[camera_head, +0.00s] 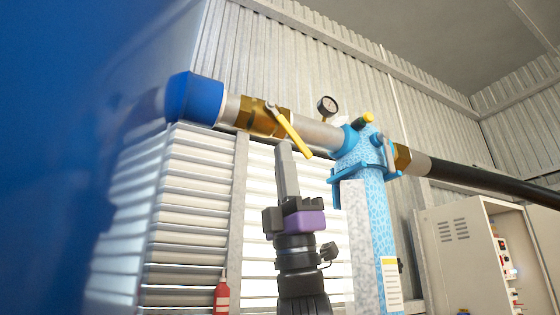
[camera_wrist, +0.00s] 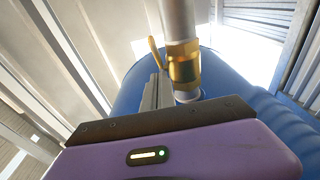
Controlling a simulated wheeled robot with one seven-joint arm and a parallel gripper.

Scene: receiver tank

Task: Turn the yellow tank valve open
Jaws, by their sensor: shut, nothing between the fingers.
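The yellow valve handle (camera_head: 291,133) is a lever on the brass valve body (camera_head: 255,117) in the grey pipe, slanting down to the right in the head view. In the wrist view the yellow handle (camera_wrist: 155,52) shows beside the brass body (camera_wrist: 183,62), partly behind my fingers. My gripper (camera_head: 283,147) points up, with its fingertips just below and left of the handle's middle in the head view. In the wrist view my gripper (camera_wrist: 158,80) is shut and empty, with fingers close to the handle. I cannot tell whether they touch it.
A large blue tank (camera_wrist: 225,85) lies beyond the valve in the wrist view. A pressure gauge (camera_head: 327,106) and a light-blue patterned post (camera_head: 376,215) stand right of the handle. An open electrical cabinet (camera_head: 455,250) is at the lower right, and a red extinguisher (camera_head: 222,297) at the bottom.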

